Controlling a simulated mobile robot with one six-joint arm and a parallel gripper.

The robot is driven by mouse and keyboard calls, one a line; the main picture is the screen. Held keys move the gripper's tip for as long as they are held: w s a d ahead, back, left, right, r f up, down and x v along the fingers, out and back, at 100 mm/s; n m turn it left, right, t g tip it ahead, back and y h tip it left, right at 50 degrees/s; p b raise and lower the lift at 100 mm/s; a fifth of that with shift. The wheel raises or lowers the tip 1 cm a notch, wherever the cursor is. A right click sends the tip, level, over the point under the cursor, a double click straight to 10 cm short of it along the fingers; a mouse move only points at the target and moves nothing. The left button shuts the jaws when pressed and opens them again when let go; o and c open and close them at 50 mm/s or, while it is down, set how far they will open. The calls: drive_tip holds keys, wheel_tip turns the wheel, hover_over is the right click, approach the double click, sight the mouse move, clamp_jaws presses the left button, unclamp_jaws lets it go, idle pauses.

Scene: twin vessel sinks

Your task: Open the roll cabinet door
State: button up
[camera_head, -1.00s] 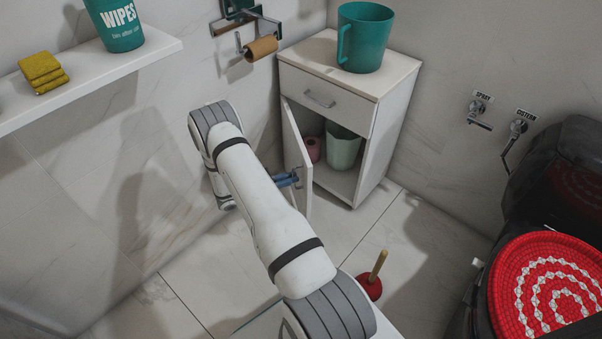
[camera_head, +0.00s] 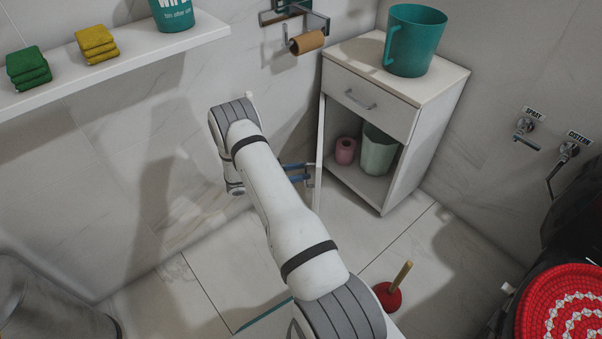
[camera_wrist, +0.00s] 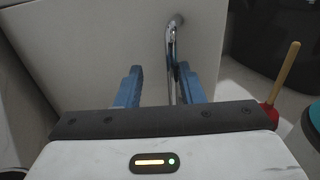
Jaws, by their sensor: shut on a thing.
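The white roll cabinet (camera_head: 432,120) stands against the wall. Its lower door (camera_head: 320,140) is swung wide open and shows nearly edge-on at the left of the opening. My gripper (camera_head: 299,172) is at the outer face of the door, its blue fingers partly visible past my arm. In the wrist view, the door's face (camera_wrist: 85,45) fills the upper left. The metal door handle (camera_wrist: 171,62) stands between the blue fingers of my gripper (camera_wrist: 160,70), close to the right one. My gripper is shut on the handle.
Inside the cabinet are a pink roll (camera_head: 345,150) and a pale green bin (camera_head: 378,152). A teal mug (camera_head: 415,42) stands on top. A plunger (camera_head: 388,294) stands on the floor at the front right. A wall shelf (camera_head: 120,68) runs along the left wall.

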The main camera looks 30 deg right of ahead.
drive_tip(key=shift+o, duration=0.6)
drive_tip(key=shift+w+r, duration=0.1)
drive_tip(key=shift+a, duration=0.1)
drive_tip(key=p+v, duration=0.2)
drive_tip(key=v, duration=0.5)
drive_tip(key=shift+a, duration=0.4)
drive_tip(key=shift+c, duration=0.2)
